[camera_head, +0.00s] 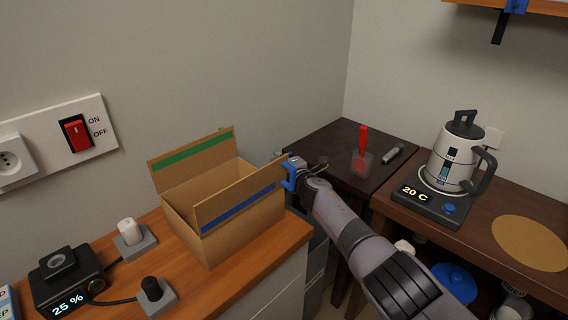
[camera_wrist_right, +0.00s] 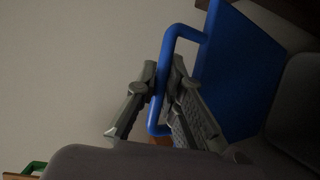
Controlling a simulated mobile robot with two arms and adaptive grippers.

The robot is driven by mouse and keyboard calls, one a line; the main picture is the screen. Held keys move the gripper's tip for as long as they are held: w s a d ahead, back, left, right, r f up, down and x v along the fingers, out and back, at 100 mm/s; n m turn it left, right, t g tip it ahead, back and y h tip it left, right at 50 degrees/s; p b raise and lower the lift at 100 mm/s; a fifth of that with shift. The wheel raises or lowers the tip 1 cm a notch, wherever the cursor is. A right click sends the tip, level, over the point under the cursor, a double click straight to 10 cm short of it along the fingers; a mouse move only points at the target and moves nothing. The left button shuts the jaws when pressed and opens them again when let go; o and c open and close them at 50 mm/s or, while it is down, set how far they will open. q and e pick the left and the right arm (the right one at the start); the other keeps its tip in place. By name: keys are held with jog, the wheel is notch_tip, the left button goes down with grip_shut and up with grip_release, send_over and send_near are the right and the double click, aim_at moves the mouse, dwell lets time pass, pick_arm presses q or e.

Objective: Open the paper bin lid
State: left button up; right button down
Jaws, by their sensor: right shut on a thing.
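The blue handle (camera_head: 289,175) shows just right of the cardboard box in the head view, at the end of my right arm. In the right wrist view, the handle (camera_wrist_right: 172,55) is a blue loop fixed to a flat blue panel (camera_wrist_right: 242,70), which looks like the paper bin lid. My right gripper (camera_wrist_right: 163,80) is shut on the handle, with one finger on each side of its bar. In the head view, my right gripper (camera_head: 302,168) is small and partly hidden. A grey body (camera_head: 317,255), likely the bin, shows below, mostly hidden by the counter and my arm. My left gripper is out of view.
An open cardboard box (camera_head: 225,225) stands on the wooden counter (camera_head: 272,251), close left of my right gripper. A dark table (camera_head: 335,137) behind holds a cup with a red utensil (camera_head: 362,150). A kettle (camera_head: 455,150) stands on its base at right.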

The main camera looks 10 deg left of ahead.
jog(key=shift+a+r, duration=0.1)
jog(key=shift+a, duration=0.05)
dwell(0.3)
jog(key=c, duration=1.7)
grip_release()
